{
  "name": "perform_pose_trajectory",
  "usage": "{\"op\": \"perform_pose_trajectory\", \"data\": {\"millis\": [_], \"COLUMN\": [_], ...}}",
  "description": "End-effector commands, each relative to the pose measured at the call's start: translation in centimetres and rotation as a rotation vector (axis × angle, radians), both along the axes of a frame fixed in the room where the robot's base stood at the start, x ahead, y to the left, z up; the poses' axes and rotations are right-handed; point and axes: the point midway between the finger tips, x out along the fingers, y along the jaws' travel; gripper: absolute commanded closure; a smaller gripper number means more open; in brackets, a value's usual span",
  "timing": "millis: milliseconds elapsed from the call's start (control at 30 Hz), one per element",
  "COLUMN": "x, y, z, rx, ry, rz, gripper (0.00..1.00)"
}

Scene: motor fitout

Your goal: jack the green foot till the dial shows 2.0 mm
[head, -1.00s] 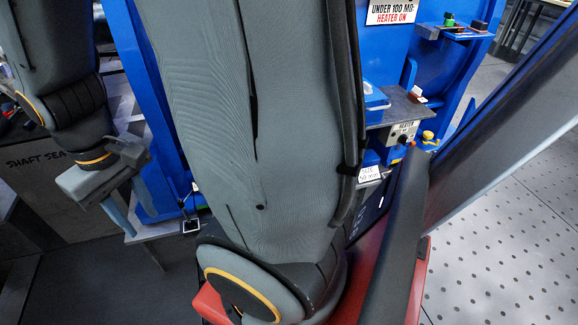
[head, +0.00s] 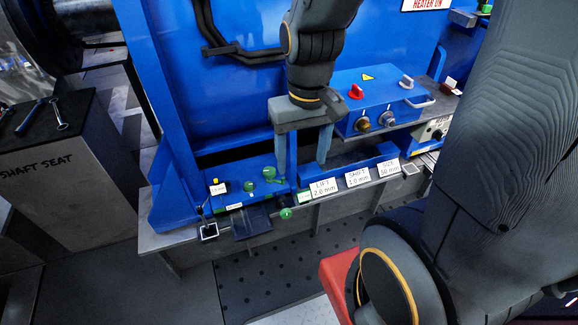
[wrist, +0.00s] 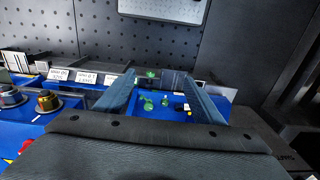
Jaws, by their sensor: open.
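Several green parts show on the blue base: one knob (head: 249,186), another green piece (head: 269,172) beside it, and a green ball-ended part (head: 286,213) at the front edge. I cannot tell which belongs to the green foot. A white card (head: 323,188) reads LIFT 2.0 mm. A small square framed item (head: 209,231) stands at the front left corner; I cannot tell if it is the dial, and no reading shows. My gripper (head: 303,168) is open and empty, pointing down right of the green parts. In the wrist view the green parts (wrist: 165,102) appear between and beyond its fingers.
A blue control box (head: 375,100) with a red knob stands right of my gripper. Cards for SHIFT (head: 358,177) and SIZE (head: 389,168) line the front edge. A blue wall rises behind. A SHAFT SEAT stand (head: 50,165) with tools is at left.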

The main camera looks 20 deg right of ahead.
Motion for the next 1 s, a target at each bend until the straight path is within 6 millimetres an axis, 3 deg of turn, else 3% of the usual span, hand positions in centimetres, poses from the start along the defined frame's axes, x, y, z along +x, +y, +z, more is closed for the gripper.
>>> {"op": "perform_pose_trajectory", "data": {"millis": [167, 400, 533, 700, 1000], "x": [7.7, 19.9, 25.0, 29.2, 31.5], "y": [0.9, 1.0, 0.5, -0.3, -0.9], "z": [-6.7, -18.1, -24.1, -29.7, -33.3], "rx": [0.032, 0.04, 0.02, -0.011, -0.032], "ry": [-0.07, -0.213, -0.279, -0.339, -0.37], "rz": [0.001, -0.019, -0.032, -0.045, -0.051], "gripper": [0.38, 0.38, 0.38, 0.38, 0.38]}}
